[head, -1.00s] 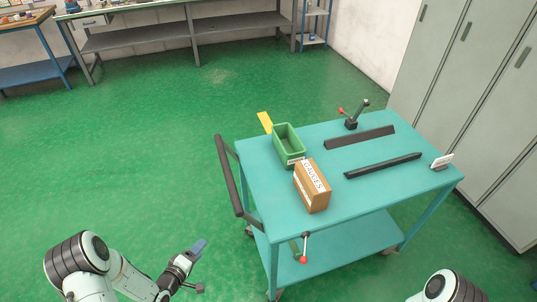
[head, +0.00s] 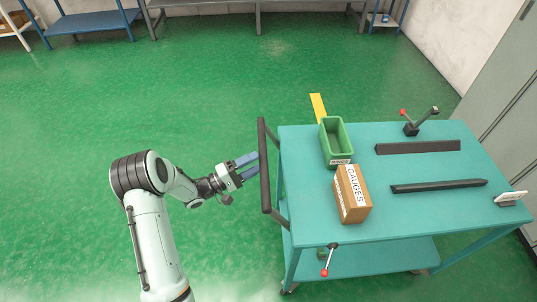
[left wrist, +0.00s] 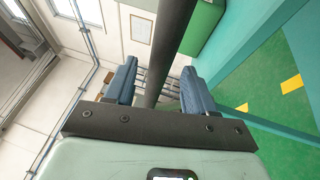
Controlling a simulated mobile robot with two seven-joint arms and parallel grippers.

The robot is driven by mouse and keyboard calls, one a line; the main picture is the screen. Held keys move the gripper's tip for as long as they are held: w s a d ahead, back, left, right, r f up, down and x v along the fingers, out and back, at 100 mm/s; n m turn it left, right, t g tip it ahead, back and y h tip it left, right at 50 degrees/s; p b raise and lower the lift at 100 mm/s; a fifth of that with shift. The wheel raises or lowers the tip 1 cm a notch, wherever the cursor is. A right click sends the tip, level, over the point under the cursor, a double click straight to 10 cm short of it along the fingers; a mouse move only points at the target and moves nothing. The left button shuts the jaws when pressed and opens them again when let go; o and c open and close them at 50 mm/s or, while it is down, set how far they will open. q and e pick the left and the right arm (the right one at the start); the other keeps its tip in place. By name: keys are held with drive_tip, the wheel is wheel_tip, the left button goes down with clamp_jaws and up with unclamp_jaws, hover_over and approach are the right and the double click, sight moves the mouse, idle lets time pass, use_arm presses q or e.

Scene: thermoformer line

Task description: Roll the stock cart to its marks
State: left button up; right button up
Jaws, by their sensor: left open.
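The stock cart (head: 300,225) is a teal two-shelf trolley on castors, on the right of the head view. Its dark push handle (head: 264,180) stands along its left side. My left gripper (head: 246,165) is at the handle, with its blue fingers open. In the left wrist view the handle bar (left wrist: 170,50) runs between the two spread fingers (left wrist: 155,88), with gaps on both sides. A yellow floor mark (head: 317,105) shows just beyond the cart's far left corner. Yellow marks (left wrist: 291,84) also show on the floor in the left wrist view. My right gripper is not in view.
Grey cabinets (head: 495,90) stand at the right. Green floor on the left is clear.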

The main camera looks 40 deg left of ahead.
use_arm(q)
drive_tip(key=x, duration=0.5)
drive_tip(key=shift+w+d+r+p, duration=0.1)
drive_tip(key=shift+w+p, duration=0.15)
drive_tip(key=shift+p, duration=0.05)
drive_tip(key=shift+d, duration=0.1)
clamp_jaws()
